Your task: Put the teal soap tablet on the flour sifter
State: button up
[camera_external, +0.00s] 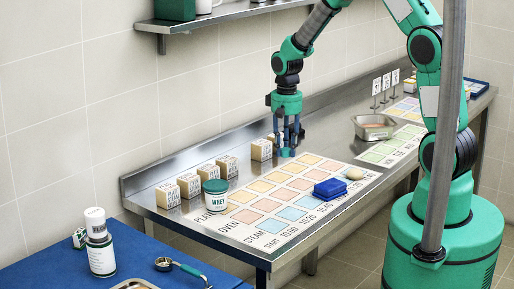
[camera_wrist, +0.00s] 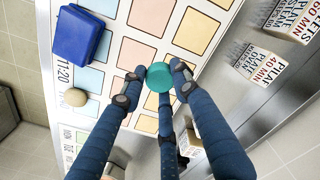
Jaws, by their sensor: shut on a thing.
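The teal soap tablet (camera_wrist: 159,77) is a small round disc between my fingertips in the wrist view. My gripper (camera_wrist: 156,83) is shut on it, with the dark finger pads around its edge. In the external view my gripper (camera_external: 287,150) points down over the far edge of the printed chart on the steel counter. The tablet is small there and mostly hidden by the fingers. I cannot surely pick out the flour sifter. A round metal utensil with a teal handle (camera_external: 180,267) lies on the blue table at the lower left.
A blue block (camera_external: 330,189) and a beige round thing (camera_external: 354,173) rest on the chart (camera_external: 262,226). Several labelled cream blocks (camera_external: 189,185) and a whey tub (camera_external: 215,196) line its left side. A metal pan (camera_external: 374,126) stands farther right. A white-capped bottle (camera_external: 100,245) stands lower left.

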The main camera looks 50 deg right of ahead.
jog(key=w+a+r+n+p, duration=0.2)
jog(key=a+n+p, duration=0.1)
jog(key=a, duration=0.8)
jog(key=w+a+r+n+p, duration=0.2)
jog(key=a+r+n+p, duration=0.1)
jog(key=a, duration=0.8)
jog(key=w+a+r+n+p, duration=0.2)
jog(key=a+n+p, duration=0.1)
jog(key=a, duration=0.8)
jog(key=s+a+r+n+p, duration=0.1)
jog(key=s+a+n+p, duration=0.1)
jog(key=a, duration=0.7)
jog(key=s+a+r+n+p, duration=0.1)
jog(key=s+a+n+p, duration=0.1)
jog(key=a, duration=0.8)
jog(key=s+a+r+n+p, duration=0.2)
jog(key=s+a+n+p, duration=0.1)
jog(key=a, duration=0.7)
jog(key=s+n, duration=0.1)
jog(key=s, duration=0.1)
jog(key=shift+s+a, duration=0.15)
jog(key=shift+s, duration=0.25)
jog(key=shift+r, duration=0.1)
jog(key=p, duration=0.3)
send_over(95, 212)
jog(key=shift+s+f, duration=0.1)
jog(key=shift+f, duration=0.65)
